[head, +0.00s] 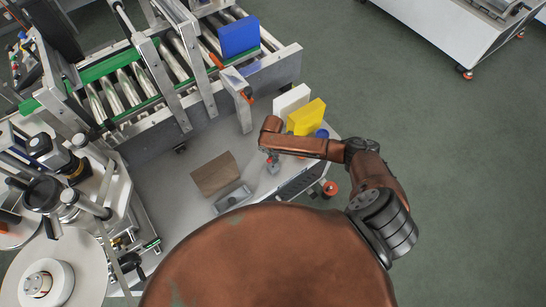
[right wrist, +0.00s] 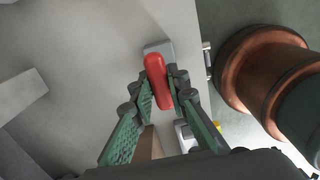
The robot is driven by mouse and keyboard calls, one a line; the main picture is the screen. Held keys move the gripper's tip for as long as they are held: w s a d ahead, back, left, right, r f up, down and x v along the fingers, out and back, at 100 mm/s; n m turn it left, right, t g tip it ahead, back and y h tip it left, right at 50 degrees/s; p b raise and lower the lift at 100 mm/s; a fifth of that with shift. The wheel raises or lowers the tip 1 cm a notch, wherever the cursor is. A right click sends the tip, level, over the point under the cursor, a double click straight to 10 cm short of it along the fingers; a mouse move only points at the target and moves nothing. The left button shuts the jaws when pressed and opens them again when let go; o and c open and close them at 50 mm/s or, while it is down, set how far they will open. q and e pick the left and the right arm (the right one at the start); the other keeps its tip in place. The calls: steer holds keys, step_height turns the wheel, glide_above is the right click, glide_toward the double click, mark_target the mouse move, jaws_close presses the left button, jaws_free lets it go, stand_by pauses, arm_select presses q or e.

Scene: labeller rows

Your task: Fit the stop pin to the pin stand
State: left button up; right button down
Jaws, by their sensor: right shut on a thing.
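My right gripper (right wrist: 163,88) is shut on a red, rounded piece, the stop pin (right wrist: 155,68), in the right wrist view. The pin's far end overlaps a small grey block (right wrist: 160,47) that looks like the pin stand. I cannot tell whether the pin is seated in it or just above it. In the head view my right gripper (head: 272,158) points down over the work surface, with the small grey block (head: 273,168) just below it. The pin's lower end is hidden. My left gripper does not show.
A brown block (head: 214,174) and a grey metal piece (head: 231,198) lie left of my right gripper. White (head: 291,101) and yellow (head: 307,117) blocks stand behind it. The roller conveyor (head: 145,90) with a blue box (head: 239,37) is at upper left.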

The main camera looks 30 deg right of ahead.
steer(key=shift+p, duration=0.7)
stand_by(1.5)
steer(key=shift+f+b, duration=1.45)
steer(key=shift+f, duration=0.85)
steer(key=c, duration=1.8)
jaws_free()
steer(key=shift+r, duration=0.3)
step_height(320, 180, up, 12)
steer(key=shift+a+f, duration=0.1)
steer(key=shift+f, duration=0.15)
